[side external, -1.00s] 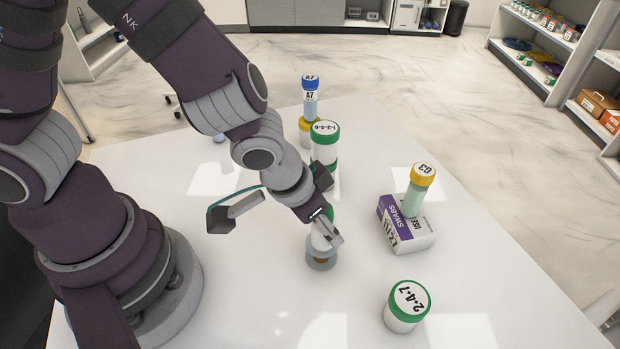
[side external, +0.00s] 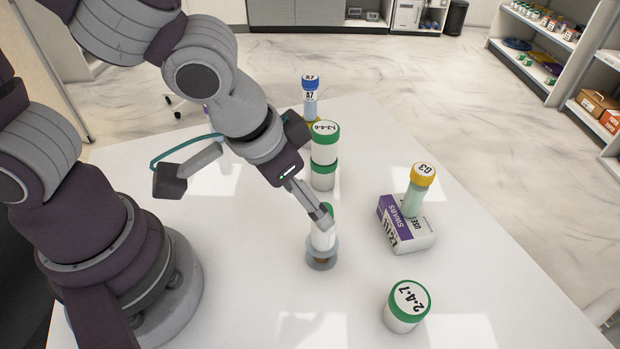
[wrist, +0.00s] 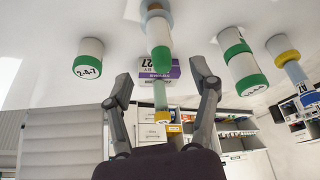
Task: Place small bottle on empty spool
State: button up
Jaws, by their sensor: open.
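The small white bottle with a green cap (side external: 322,238) stands upright on the grey spool (side external: 321,262), which has a brownish middle. The bottle's upper part is partly hidden by a finger in the side view. In the wrist view the bottle (wrist: 158,36) is seen whole, with the spool (wrist: 150,6) under its base. My gripper (side external: 318,214) is just behind and above the bottle, close to its cap. In the wrist view my gripper (wrist: 164,80) has its fingers wide apart with nothing between them, and the bottle is beyond the tips.
A purple-white swabs box (side external: 418,238) with a yellow-capped tube (side external: 415,192) stands to the right. A green-lidded jar (side external: 406,306) is at front right. Stacked green-lidded jars (side external: 324,158) and a blue-capped tube (side external: 310,98) stand behind.

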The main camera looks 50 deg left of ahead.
jog(key=s+a+r+n+t, duration=0.1)
jog(key=s+a+r, duration=0.2)
jog(key=a+r, duration=0.5)
jog(key=a, duration=0.4)
jog(key=shift+r+n+y, duration=0.15)
jog(key=shift+n+y, duration=0.25)
dwell(0.6)
